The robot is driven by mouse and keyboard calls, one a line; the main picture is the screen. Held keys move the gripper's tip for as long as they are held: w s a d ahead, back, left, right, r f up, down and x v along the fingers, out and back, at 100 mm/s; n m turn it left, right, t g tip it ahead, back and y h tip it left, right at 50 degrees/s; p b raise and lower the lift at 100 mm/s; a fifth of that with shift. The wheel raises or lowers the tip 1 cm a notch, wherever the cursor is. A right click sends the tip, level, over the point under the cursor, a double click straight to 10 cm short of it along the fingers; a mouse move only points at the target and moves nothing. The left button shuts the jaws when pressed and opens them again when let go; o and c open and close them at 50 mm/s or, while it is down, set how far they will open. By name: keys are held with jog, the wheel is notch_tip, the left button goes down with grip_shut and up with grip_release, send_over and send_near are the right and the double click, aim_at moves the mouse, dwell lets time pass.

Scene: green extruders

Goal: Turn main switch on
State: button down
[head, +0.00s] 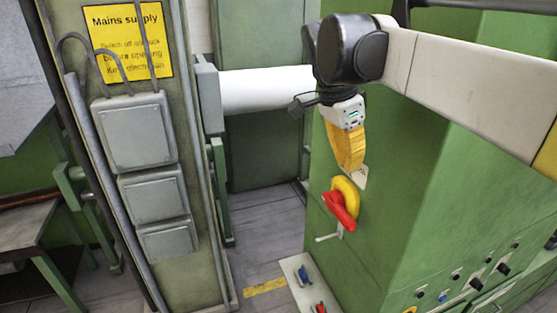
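The main switch (342,208) is a red rotary handle on a yellow round base, mounted on the side of the green machine cabinet (390,180). In the head view its red handle slants from upper left to lower right. My gripper (354,170) hangs from the arm's dark wrist joint just above the switch, with its yellow part pointing down. It looks apart from the red handle, but the depth between them is hard to judge. The fingers overlap in this view, so their opening does not show.
A post with grey boxes (135,130) and a yellow "Mains supply" sign (128,40) stands at the left. Small knobs (476,283) line the cabinet's lower right. A pale panel with small controls (306,275) is below the switch. Open floor (255,245) lies between post and cabinet.

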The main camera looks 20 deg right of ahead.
aim_at(350, 216)
jog(key=shift+s+d, duration=0.15)
jog(key=shift+s, duration=0.05)
jog(key=shift+f, duration=0.1)
jog(key=x, duration=0.4)
jog(key=p+x, duration=0.1)
jog(key=x, duration=0.3)
jog(key=a+x, duration=0.1)
jog(key=x, duration=0.3)
jog(key=shift+w+d+f+p, duration=0.1)
jog(key=shift+f+p, duration=0.15)
jog(key=shift+p, duration=0.1)
jog(key=shift+f, duration=0.75)
